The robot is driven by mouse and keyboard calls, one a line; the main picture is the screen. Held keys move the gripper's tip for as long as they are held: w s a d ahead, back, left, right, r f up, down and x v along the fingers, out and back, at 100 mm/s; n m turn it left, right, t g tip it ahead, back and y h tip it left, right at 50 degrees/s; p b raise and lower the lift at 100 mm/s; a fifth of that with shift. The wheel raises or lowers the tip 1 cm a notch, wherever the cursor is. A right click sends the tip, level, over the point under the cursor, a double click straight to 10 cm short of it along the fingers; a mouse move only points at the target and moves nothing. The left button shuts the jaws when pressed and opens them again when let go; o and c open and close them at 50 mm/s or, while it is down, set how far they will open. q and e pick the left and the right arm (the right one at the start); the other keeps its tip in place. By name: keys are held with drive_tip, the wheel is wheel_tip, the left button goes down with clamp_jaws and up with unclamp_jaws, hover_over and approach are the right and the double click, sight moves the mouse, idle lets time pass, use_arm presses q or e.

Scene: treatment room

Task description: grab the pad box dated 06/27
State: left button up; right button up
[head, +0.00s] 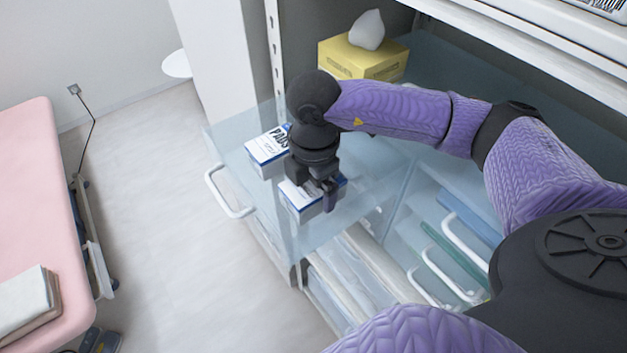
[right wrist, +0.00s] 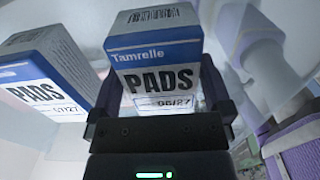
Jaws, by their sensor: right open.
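The pad box dated 06/27 (right wrist: 155,55) is white and blue and reads "Tamrelle PADS". In the right wrist view it stands between the two fingers of my right gripper (right wrist: 160,100), with its label facing the camera. In the head view this box (head: 300,203) is in the clear drawer, partly hidden under my right gripper (head: 325,192). The gripper is open and points down at it. A second pad box (right wrist: 48,88) stands to its left; its date looks like 07/27, but is hard to read. It also shows in the head view (head: 265,152). My left gripper is not in view.
The translucent drawer (head: 232,160) is pulled out, with a white handle (head: 225,197) at its front. A yellow tissue box (head: 362,60) stands behind my right arm. More drawers with handles (head: 447,275) are below right. A pink bed (head: 35,210) is at left.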

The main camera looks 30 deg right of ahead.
drive_tip(key=shift+s+a+f, duration=0.1)
drive_tip(key=shift+f, duration=0.4)
drive_tip(key=c, duration=1)
